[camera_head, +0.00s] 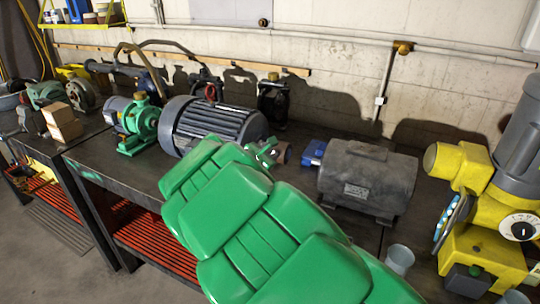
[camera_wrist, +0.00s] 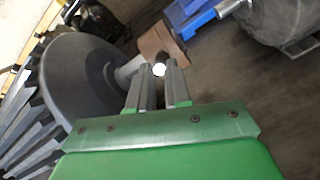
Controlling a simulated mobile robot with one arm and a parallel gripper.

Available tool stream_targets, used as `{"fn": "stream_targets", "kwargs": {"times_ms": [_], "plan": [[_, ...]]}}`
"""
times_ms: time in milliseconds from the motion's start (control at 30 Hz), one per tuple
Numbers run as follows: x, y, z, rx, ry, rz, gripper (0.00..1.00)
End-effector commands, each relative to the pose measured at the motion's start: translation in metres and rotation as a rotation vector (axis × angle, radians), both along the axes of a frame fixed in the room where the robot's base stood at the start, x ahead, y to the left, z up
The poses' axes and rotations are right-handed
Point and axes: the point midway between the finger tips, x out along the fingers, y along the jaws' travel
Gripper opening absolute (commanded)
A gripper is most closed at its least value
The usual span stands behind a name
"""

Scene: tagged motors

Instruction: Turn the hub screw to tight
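A rust-brown hub (camera_wrist: 158,42) sits on the grey shaft of the finned dark motor (camera_head: 218,124). It shows in the head view (camera_head: 283,152) just beyond my gripper (camera_head: 266,150). A small bright white round piece (camera_wrist: 158,69), possibly the hub screw, shows between my fingertips, in front of the hub. In the wrist view, my gripper (camera_wrist: 160,72) has its two grey fingers a narrow gap apart at the white piece. Whether they press on it cannot be told. The fingers hide part of the hub and shaft, and any tight mark is not visible.
A dark grey motor (camera_head: 367,178) with a blue coupling (camera_head: 313,152) stands close on the right. A green pump (camera_head: 137,124) stands left. A yellow-grey machine (camera_head: 485,200) and a clear cup (camera_head: 399,259) are at the right. Some dark bench top shows between the machines.

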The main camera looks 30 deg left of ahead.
Motion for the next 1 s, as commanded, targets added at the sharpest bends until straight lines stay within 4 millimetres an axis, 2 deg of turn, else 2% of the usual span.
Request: {"fn": "stream_targets", "kwargs": {"times_ms": [267,633,967,1000], "plan": [[0.0003,-0.0004,0.0002,0.019,0.000,-0.010,0.00],[0.0002,0.0005,0.0002,0.219,0.001,-0.101,0.00],[-0.0004,0.0010,-0.0004,0.236,0.002,-0.108,0.00],[-0.0004,0.0009,-0.0004,0.236,0.002,-0.108,0.19]]}}
